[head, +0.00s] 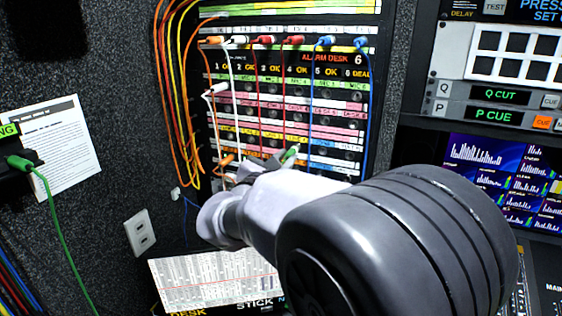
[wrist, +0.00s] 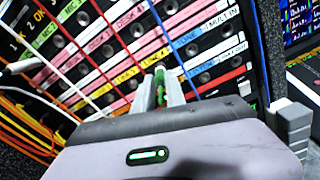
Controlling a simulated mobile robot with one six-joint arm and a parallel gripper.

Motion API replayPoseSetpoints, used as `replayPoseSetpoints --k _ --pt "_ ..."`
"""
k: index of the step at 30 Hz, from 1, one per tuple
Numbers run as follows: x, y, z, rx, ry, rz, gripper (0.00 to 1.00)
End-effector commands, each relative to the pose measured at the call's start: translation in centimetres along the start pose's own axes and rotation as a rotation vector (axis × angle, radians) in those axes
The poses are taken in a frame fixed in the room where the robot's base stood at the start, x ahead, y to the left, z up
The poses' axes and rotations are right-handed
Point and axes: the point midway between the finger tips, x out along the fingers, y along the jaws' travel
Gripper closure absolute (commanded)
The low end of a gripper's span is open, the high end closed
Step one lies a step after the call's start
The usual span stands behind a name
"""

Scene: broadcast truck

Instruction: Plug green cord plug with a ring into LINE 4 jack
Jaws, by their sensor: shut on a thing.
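My gripper (wrist: 161,90) is shut on a green plug (wrist: 160,86), which stands between its two fingers in the wrist view. A green tip (head: 289,155) also shows above my gripper in the head view. Whether this plug has a ring is too small to tell. The plug points toward the lower rows of the jack panel (head: 372,75); I cannot tell whether it touches a jack. The LINE 4 label cannot be made out, and my arm hides the panel's lower part in the head view.
Another green plug (head: 19,162) with a hanging green cord (head: 61,235) sits in a black holder at the left wall. Orange, white, red and blue cords hang across the panel, close to my fingers. A white plug (head: 216,89) sticks out at the panel's left.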

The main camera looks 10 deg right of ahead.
Motion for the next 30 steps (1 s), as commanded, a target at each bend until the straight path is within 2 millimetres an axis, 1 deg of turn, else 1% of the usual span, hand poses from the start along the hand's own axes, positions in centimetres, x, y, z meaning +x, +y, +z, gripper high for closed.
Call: replayPoseSetpoints --k 10,11,12,14,22,24,26,29,30 --pt "0.8 0.0 0.1 0.001 -0.002 0.0 1.0" --pt "0.8 0.0 0.1 0.001 -0.002 0.0 0.79" --pt "0.8 0.0 0.1 0.001 -0.002 0.0 0.71" --pt "0.8 0.0 0.1 0.001 -0.001 0.0 0.59" --pt "0.8 0.0 0.1 0.001 -0.001 0.0 0.59" --pt "0.5 0.0 0.1 0.001 -0.001 0.0 0.59" --pt "-0.3 0.1 0.1 0.001 0.0 0.002 0.59" --pt "-2.7 0.2 0.1 0.0 0.0 0.005 0.59" --pt "-3.9 0.2 0.2 0.0 0.0 0.006 0.59"
